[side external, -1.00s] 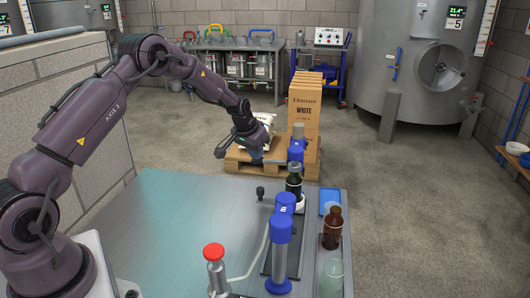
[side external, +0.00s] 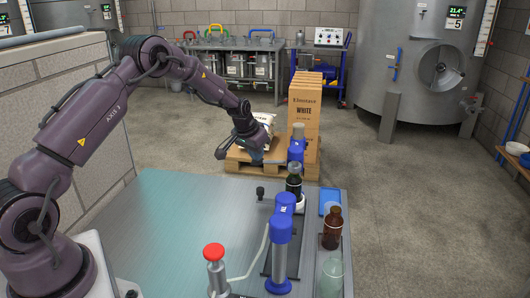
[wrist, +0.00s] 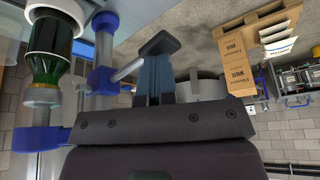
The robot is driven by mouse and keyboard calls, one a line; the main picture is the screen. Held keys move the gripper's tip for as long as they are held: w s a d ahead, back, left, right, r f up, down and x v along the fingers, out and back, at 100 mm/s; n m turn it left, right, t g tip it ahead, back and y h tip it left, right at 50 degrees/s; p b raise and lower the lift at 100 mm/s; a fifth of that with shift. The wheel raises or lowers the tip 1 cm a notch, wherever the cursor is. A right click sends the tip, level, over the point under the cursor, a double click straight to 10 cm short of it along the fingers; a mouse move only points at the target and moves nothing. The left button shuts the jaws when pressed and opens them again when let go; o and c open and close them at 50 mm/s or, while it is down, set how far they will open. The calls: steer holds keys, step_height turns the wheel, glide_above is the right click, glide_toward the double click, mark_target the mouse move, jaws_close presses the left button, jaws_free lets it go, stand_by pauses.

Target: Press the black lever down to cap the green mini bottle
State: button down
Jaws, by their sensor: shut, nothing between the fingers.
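The green mini bottle (side external: 294,184) stands upright in the rear blue capper (side external: 296,150). The wrist view shows the bottle (wrist: 48,68) inverted at the upper left, with a pale ring around one end and a grey head at the other. A silver rod runs from the capper's blue collar (wrist: 104,80) to the black lever grip (wrist: 160,43). My gripper (wrist: 154,62) is shut and empty, its fingertips at the grip; I cannot tell whether they touch. In the side view my gripper (side external: 260,160) is left of the capper column, its fingertips hard to make out.
A second blue capper (side external: 280,252) stands in front, near a red-topped device (side external: 214,262). A brown bottle (side external: 332,230), a clear glass bottle (side external: 331,276) and a blue tray (side external: 330,201) are at the bench's right. The bench's left is clear.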

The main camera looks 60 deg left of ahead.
steer(key=shift+d+r, duration=0.1)
step_height(320, 180, up, 9)
stand_by(1.0)
steer(key=s+d+r+m, duration=0.1)
steer(key=s+d+r, duration=0.3)
steer(key=s+d, duration=0.3)
steer(key=s+d+r+m, duration=0.1)
steer(key=s+d+r, duration=0.4)
steer(key=s, duration=1)
steer(key=s+d+r+m+t+h, duration=0.1)
steer(key=s+d+r, duration=0.4)
steer(key=s+d, duration=0.6)
